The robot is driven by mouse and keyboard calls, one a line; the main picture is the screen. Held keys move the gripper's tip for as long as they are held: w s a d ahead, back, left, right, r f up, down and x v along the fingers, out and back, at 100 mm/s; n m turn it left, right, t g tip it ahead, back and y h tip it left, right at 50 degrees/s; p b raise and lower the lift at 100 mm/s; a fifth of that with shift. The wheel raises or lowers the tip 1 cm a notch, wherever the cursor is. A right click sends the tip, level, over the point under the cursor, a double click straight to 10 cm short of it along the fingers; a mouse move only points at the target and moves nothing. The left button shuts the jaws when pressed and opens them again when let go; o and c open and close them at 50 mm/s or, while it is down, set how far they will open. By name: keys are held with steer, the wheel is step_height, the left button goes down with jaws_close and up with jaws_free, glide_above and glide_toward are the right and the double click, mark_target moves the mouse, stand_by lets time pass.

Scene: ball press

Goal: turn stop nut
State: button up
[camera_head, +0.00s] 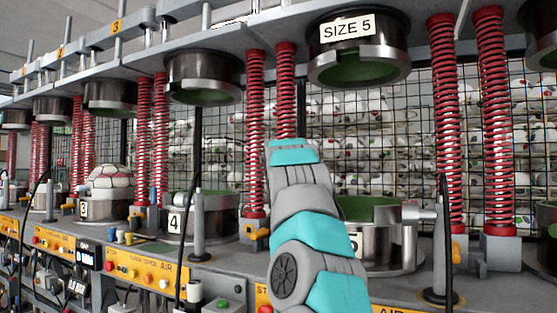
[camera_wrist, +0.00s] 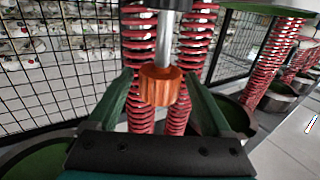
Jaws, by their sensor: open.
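The stop nut (camera_wrist: 161,88), orange and ribbed, sits on a vertical grey rod (camera_wrist: 165,38) in the wrist view. My gripper (camera_wrist: 158,80) is open, with one dark green finger on each side of the nut. A gap shows between each finger and the nut; the depth between them is hard to judge. In the head view my own grey and turquoise arm reaches up in front of the press. It hides the gripper and the nut there.
Red springs (camera_head: 256,130) stand behind the nut, in front of a black wire mesh holding many balls. The upper mould (camera_head: 359,52) under the SIZE 5 label hangs over a lower mould (camera_head: 385,240). A ball (camera_head: 110,180) rests on station 3.

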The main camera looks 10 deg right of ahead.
steer(key=shift+c, duration=0.2)
jaws_close()
steer(key=shift+d, duration=0.1)
steer(key=shift+n+y, duration=0.4)
steer(key=shift+y, duration=0.2)
steer(key=shift+w+f+n+y, duration=0.15)
steer(key=shift+n+y, duration=0.75)
steer(key=shift+y, duration=0.5)
steer(key=shift+d+n+y, duration=0.15)
steer(key=shift+n+y, duration=0.15)
steer(key=shift+y, duration=0.6)
steer(key=shift+r+n+g+y, duration=0.2)
steer(key=shift+n+g+y, duration=0.2)
steer(key=shift+n+y, duration=0.25)
steer(key=shift+a, duration=0.2)
